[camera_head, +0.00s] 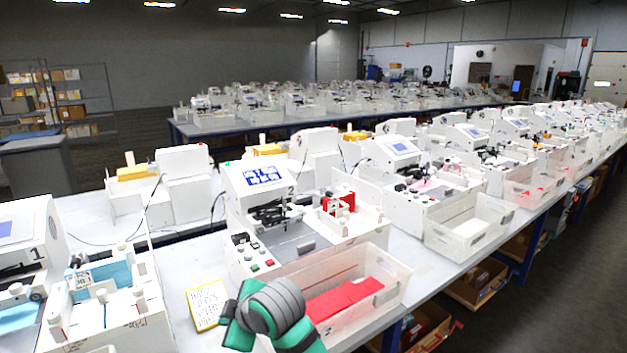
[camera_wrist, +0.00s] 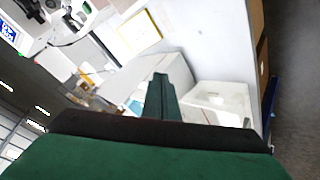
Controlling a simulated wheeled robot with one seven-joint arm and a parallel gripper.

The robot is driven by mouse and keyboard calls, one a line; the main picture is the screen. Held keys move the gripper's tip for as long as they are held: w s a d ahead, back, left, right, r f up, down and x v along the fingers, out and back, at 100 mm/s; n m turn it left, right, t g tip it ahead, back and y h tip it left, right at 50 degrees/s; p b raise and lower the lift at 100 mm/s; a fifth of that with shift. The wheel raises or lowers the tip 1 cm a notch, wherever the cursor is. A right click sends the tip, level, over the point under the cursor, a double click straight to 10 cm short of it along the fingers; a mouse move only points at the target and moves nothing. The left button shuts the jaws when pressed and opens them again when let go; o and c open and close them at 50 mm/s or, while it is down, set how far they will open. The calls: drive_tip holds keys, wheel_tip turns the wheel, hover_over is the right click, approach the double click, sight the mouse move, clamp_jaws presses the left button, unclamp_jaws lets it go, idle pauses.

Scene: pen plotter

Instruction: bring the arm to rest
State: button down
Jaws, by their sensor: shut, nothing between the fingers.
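My gripper (camera_wrist: 160,82) shows in the wrist view as green fingers shut together, with nothing between them. In the head view, my green and grey arm (camera_head: 272,308) shows at the bottom centre, in front of the near table's edge. It overlaps the view of the left end of a clear bin (camera_head: 392,283) with red pieces inside. The white plotter marked 2 (camera_head: 262,215) stands behind it, its blue screen lit. I cannot make out the fingertips in the head view.
A yellow-edged card (camera_head: 207,304) lies on the white table left of my arm; it also shows in the wrist view (camera_wrist: 139,32). Plotter 1 (camera_head: 25,240) stands at the far left. More plotters and bins line the table to the right. The floor (camera_head: 560,300) is clear at right.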

drive_tip(key=s+a+f+m+t+y, duration=0.1)
drive_tip(key=s+f+m+t, duration=0.15)
drive_tip(key=f+m, duration=0.3)
drive_tip(key=s+a+f+m+t+y, duration=0.1)
drive_tip(key=s+f+m+t, duration=0.1)
drive_tip(key=f+m+t, duration=0.3)
drive_tip(key=s+d+f+m+h, duration=0.5)
drive_tip(key=s+d+f+m, duration=0.3)
drive_tip(key=s+f, duration=0.5)
drive_tip(key=s+d+h, duration=0.1)
drive_tip(key=s+d, duration=0.3)
drive_tip(key=s, duration=0.5)
drive_tip(key=s+d+r+t+h, duration=0.1)
drive_tip(key=s+d, duration=0.4)
drive_tip(key=s, duration=0.3)
drive_tip(key=s+d+r+h, duration=0.1)
drive_tip(key=s+d, duration=0.3)
drive_tip(key=s, duration=0.5)
drive_tip(key=shift+s+d+n+h, duration=0.2)
drive_tip(key=shift+s+n+h, duration=0.15)
drive_tip(key=shift+h, duration=0.15)
drive_tip(key=shift+r, duration=0.1)
